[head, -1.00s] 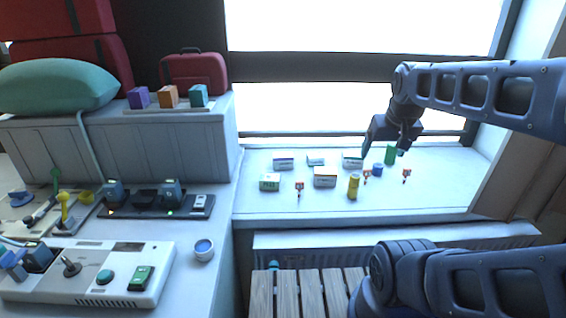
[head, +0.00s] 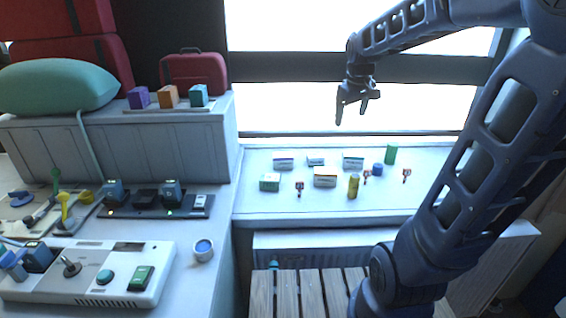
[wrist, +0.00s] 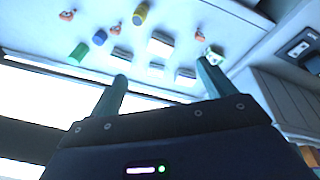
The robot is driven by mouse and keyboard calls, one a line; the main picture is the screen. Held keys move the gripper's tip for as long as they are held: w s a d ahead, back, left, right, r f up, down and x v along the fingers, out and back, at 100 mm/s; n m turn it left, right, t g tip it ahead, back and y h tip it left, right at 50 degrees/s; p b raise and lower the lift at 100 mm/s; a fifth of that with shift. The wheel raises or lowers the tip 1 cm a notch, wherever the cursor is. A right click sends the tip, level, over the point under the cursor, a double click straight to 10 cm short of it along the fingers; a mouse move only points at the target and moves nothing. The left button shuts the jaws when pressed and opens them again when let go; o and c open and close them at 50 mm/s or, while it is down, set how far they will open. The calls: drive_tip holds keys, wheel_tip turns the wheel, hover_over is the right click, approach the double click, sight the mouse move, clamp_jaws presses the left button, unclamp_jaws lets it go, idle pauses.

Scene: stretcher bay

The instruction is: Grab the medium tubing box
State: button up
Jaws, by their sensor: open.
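Several small boxes lie on the window sill, and their labels are too small to read, so I cannot tell which is the medium tubing box. In the head view the back row holds a left box (head: 284,163), a smaller middle box (head: 316,161) and a right box (head: 352,162). In front are a green-and-white box (head: 270,182) and an orange-and-white box (head: 325,178). My gripper (head: 350,115) is open and empty, high above the sill before the window. In the wrist view my gripper (wrist: 163,70) points toward the boxes with its fingers apart.
A yellow cylinder (head: 353,187), a blue cylinder (head: 378,169), a green cylinder (head: 390,153) and small red-and-white items (head: 300,187) share the sill (head: 430,195). A counter with a control panel (head: 95,275) lies left. A slatted wooden surface (head: 310,292) is below.

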drive_tip(key=w+a+f+n+g, duration=0.1)
drive_tip(key=w+a+n, duration=0.15)
drive_tip(key=w, duration=0.35)
drive_tip(key=w+a+f+n, duration=0.1)
drive_tip(key=w+a+f, duration=0.15)
drive_tip(key=w, duration=0.25)
drive_tip(key=n+g, duration=0.2)
drive_tip(key=n, duration=0.7)
hover_over(283, 155)
drive_tip(key=f, duration=2)
drive_tip(key=shift+w+f, duration=0.2)
drive_tip(key=shift+w, duration=0.1)
drive_tip(key=shift+w+a+f, duration=0.1)
drive_tip(key=shift+a+f, duration=0.1)
drive_tip(key=shift+f, duration=0.3)
wheel_tip(283, 155, down, 4)
drive_tip(key=shift+f, duration=0.1)
drive_tip(key=shift+s+d+f, duration=0.1)
drive_tip(key=shift+s+f, duration=0.05)
drive_tip(key=shift+f, duration=1.4)
drive_tip(key=shift+s+d+f, duration=0.1)
drive_tip(key=shift+s+f, duration=0.05)
drive_tip(key=shift+f, duration=1.35)
drive_tip(key=c, duration=1.1)
